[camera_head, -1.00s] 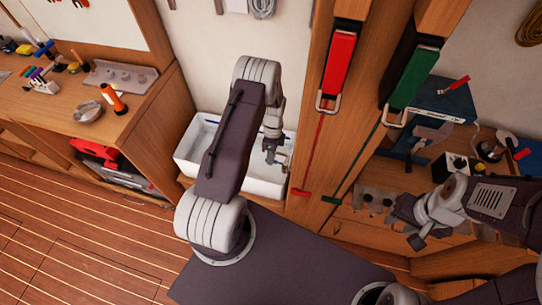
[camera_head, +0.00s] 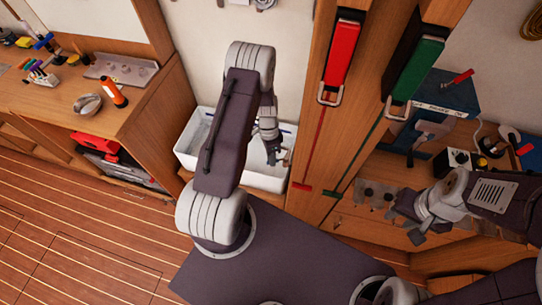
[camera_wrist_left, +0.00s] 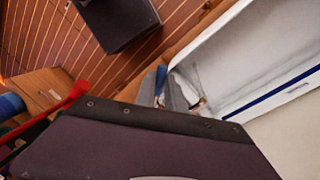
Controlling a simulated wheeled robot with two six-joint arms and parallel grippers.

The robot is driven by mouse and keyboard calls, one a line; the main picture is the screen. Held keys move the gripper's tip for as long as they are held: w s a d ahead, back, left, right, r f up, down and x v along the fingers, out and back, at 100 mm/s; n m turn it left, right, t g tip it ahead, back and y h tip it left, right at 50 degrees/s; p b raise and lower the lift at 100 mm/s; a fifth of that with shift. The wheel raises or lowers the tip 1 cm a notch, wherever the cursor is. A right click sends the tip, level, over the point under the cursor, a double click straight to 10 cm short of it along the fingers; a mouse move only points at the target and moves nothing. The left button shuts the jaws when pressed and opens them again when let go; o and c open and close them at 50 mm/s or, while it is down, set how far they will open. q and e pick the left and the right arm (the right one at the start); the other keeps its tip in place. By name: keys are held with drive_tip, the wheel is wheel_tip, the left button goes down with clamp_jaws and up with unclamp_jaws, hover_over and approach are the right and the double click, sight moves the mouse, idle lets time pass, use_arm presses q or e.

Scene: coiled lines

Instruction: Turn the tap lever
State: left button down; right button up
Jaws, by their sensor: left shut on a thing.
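The white sink basin (camera_head: 190,140) stands against the wall below my left arm. My left gripper (camera_head: 276,156) is at the right part of the basin and is shut on a small part, apparently the tap lever. The tap is mostly hidden by the gripper in the head view. In the left wrist view my left gripper's fingers (camera_wrist_left: 172,95) close beside a blue piece (camera_wrist_left: 160,78), next to the white basin (camera_wrist_left: 235,55). My right gripper (camera_head: 412,225) hangs at the right, away from the basin; its jaw gap is unclear.
The workbench (camera_head: 45,98) at left holds a bowl (camera_head: 88,105) and an orange torch (camera_head: 113,95). Open floor (camera_head: 80,235) lies at lower left.

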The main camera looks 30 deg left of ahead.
use_arm(q)
drive_tip(key=shift+w+r, duration=0.15)
drive_tip(key=c, duration=1.4)
unclamp_jaws()
drive_tip(key=shift+d, duration=0.1)
wheel_tip(320, 180, up, 9)
drive_tip(key=w+a+b, duration=0.1)
drive_tip(key=shift+a, duration=0.2)
